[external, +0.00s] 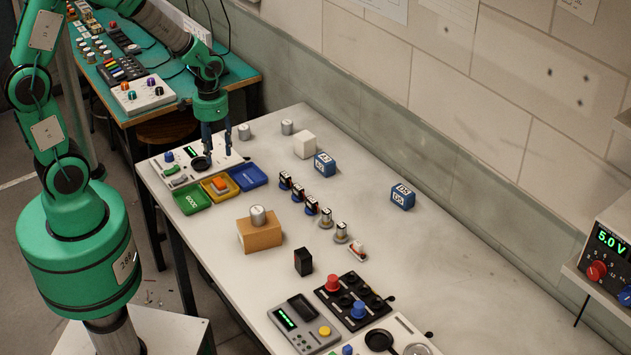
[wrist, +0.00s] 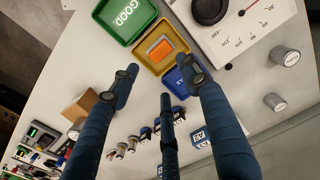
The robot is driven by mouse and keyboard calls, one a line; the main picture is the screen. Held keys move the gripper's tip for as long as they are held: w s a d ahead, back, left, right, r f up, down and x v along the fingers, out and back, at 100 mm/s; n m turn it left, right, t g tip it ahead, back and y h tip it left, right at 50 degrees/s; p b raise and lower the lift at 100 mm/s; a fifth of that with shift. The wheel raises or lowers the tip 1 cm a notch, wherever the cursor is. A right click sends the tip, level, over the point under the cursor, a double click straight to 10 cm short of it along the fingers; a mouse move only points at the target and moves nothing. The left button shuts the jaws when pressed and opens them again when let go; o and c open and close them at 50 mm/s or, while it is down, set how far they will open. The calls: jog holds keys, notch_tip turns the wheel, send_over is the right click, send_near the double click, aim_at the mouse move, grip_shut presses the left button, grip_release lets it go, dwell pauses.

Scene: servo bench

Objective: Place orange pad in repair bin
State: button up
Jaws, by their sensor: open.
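The orange pad (external: 220,184) lies inside the yellow bin (external: 222,198), the middle one of three small bins. In the wrist view the orange pad (wrist: 160,47) rests on the floor of the yellow bin (wrist: 141,56), with nothing gripping it. The label of the yellow bin cannot be read. The green bin (wrist: 118,30) marked GOOD and the blue bin (wrist: 178,80) stand on either side. My gripper (external: 217,152) is open and empty, above the bench behind the bins; its spread fingers (wrist: 160,76) frame the near part of the bins in the wrist view.
A white meter panel (external: 178,158) stands beside the bins. Grey cylinders (external: 244,131), a white cube (external: 305,145), blue blocks (external: 325,164) and a wooden block (external: 260,237) stand around. Several small parts line the middle. The bench's right side along the wall is mostly clear.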

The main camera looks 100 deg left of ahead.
jog(key=w+d+r+m+t+y, duration=0.1)
jog(key=w+d+r+m+t, duration=0.15)
jog(key=d+r, duration=0.9)
jog(key=w+d+r+m+t, duration=0.15)
jog(key=d+r+m, duration=0.25)
jog(key=d+r, duration=0.8)
jog(key=s+d+r+m, duration=0.1)
jog(key=s+d+r, duration=0.1)
jog(key=d, duration=0.3)
jog(key=s+d+r+m+t+h, duration=0.1)
jog(key=s+d+r, duration=0.1)
jog(key=d, duration=0.3)
jog(key=shift+s+r+t, duration=0.15)
jog(key=shift+s+t, duration=0.15)
jog(key=shift+s, duration=0.6)
